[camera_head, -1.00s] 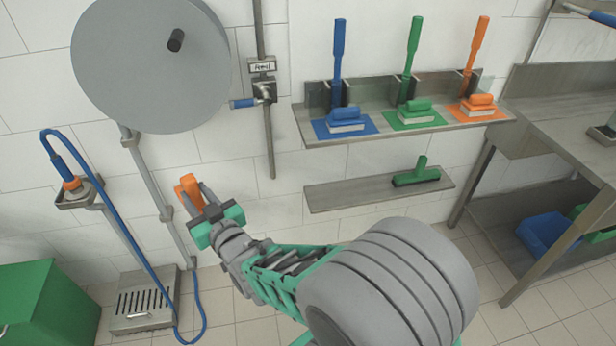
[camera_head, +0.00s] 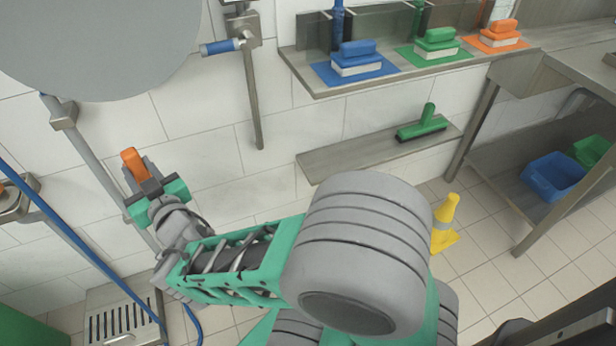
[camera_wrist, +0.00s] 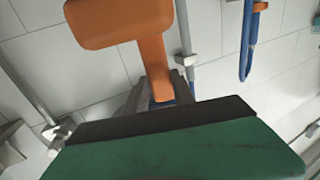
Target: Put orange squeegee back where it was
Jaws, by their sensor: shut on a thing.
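The orange squeegee (camera_head: 133,163) is held at the tip of my gripper (camera_head: 150,188), left of the shelves and in front of the tiled wall. In the wrist view the orange squeegee (camera_wrist: 118,22) shows a rounded orange block and an orange stem running down between the jaws. My gripper (camera_wrist: 160,98) is shut on it; its fingers are mostly hidden behind the dark and green gripper body. A green squeegee (camera_head: 424,125) stands on the lower steel shelf (camera_head: 330,160). The left part of that shelf is bare.
The upper shelf (camera_head: 300,68) holds a blue brush (camera_head: 357,58), a green brush (camera_head: 437,43) and an orange brush (camera_head: 499,37) on matching mats. A steel table (camera_head: 560,70) stands right. A yellow cone (camera_head: 445,225) is on the floor. A blue hose (camera_head: 60,235) hangs left.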

